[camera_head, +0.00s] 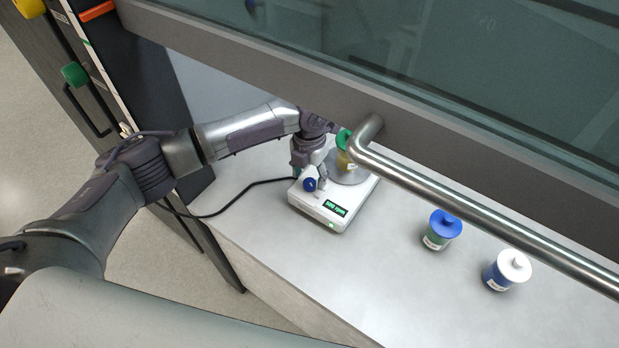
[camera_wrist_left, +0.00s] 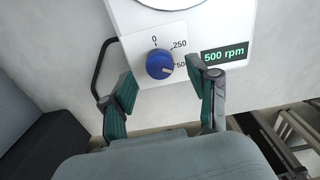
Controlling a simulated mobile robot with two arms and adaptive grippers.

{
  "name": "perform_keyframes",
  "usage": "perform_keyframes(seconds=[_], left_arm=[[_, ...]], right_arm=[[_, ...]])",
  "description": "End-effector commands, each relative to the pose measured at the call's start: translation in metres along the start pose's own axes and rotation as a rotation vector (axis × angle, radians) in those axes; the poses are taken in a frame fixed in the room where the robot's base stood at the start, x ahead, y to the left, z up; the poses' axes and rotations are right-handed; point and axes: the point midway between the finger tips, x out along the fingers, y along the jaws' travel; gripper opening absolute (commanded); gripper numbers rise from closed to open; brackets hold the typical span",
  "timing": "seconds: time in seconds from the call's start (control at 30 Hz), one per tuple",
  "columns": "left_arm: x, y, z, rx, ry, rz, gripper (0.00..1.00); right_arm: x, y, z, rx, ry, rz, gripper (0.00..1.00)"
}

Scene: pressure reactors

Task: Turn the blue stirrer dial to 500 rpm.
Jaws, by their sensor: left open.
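The blue stirrer dial (camera_wrist_left: 160,64) sits on the front of the white stirrer (camera_head: 333,211). Its scale reads 0, 250 and a partly hidden 50-something, and the dial's light mark points at that last label, to the lower right. The green display (camera_wrist_left: 225,54) reads 500 rpm; it also shows in the head view (camera_head: 336,208). My left gripper (camera_wrist_left: 164,98) is open, its two fingers apart on either side below the dial, not closed on it. In the head view the dial (camera_head: 310,184) is beside my left gripper. My right gripper is not in view.
A yellow-and-green vessel (camera_head: 345,160) stands on the stirrer's round plate, partly behind a metal handle bar (camera_head: 480,208). A blue-lidded jar (camera_head: 441,229) and a white-lidded jar (camera_head: 507,270) stand to the right. A raised glass sash (camera_head: 430,60) hangs above the bench. A black cable runs left.

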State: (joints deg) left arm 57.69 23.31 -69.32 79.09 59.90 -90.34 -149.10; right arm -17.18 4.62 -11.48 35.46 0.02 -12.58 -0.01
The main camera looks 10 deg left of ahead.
Motion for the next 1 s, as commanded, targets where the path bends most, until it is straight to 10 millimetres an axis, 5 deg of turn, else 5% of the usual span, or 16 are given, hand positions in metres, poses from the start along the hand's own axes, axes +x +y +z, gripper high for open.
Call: perform_keyframes(seconds=[0.43,1.0], left_arm=[[-0.087,0.0,0.001,0.001,-0.003,0.0,0.6],[-0.1,0.0,0.0,0.001,-0.001,-0.001,0.6]], right_arm=[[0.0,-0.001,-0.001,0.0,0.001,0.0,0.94],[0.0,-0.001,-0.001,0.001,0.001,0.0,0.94]])
